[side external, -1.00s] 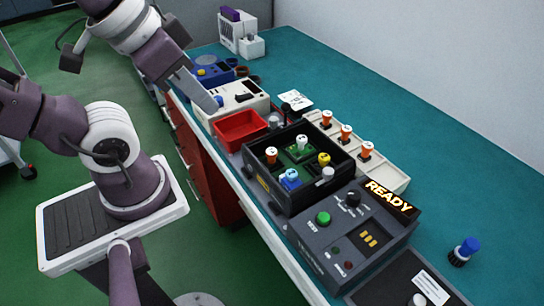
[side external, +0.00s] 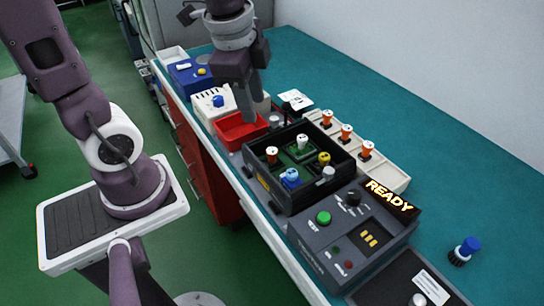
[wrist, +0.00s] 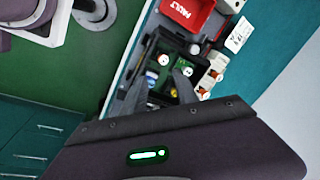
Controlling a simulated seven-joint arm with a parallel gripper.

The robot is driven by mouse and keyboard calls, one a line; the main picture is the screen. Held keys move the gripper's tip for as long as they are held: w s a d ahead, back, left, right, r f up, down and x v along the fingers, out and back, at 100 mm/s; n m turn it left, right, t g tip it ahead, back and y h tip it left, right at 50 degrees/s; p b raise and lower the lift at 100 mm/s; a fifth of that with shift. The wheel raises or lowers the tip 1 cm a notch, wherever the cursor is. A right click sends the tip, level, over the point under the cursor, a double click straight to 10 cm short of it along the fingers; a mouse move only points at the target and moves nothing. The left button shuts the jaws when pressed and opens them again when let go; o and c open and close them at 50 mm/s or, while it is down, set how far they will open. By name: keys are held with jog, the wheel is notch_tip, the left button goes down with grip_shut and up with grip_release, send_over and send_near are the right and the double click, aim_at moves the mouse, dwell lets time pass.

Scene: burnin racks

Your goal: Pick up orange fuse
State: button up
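Three orange fuses with white caps stand upright in a row in the beige rack: the far one (side external: 327,118), the middle one (side external: 346,132) and the near one (side external: 366,150). Another orange fuse (side external: 271,155) with a white cap stands at the left in the black box (side external: 256,185), with white, yellow and blue fuses. The rack's orange fuses also show at the right of the wrist view (wrist: 215,75). My gripper (side external: 250,118) is above the red tray area, apart from the fuses. In the wrist view its fingers (wrist: 158,88) are spread and empty, pointing toward the black box.
The red tray (side external: 240,131), labelled FAULT, lies beyond the black box. A dark console (side external: 345,236) with a READY display (side external: 390,197) stands nearer. The teal bench behind the rack is clear.

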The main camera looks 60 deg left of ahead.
aim_at(272, 150)
jog(key=w+f+m, duration=0.1)
jog(key=f+m, duration=0.1)
jog(key=f, duration=0.1)
jog(key=w+a+f+m+g, duration=0.1)
jog(key=w+f+m, duration=0.1)
jog(key=f+m, duration=0.1)
jog(key=w+f+m+g, duration=0.1)
jog(key=w+f+m, duration=0.1)
jog(key=f+m, duration=0.1)
jog(key=shift+w+a+f+h, duration=0.2)
jog(key=shift+a+f+h, duration=0.15)
jog(key=shift+f, duration=0.2)
jog(key=f, duration=0.7)
jog(key=shift+s+d, duration=0.15)
jog(key=shift+d, duration=0.1)
grip_shut()
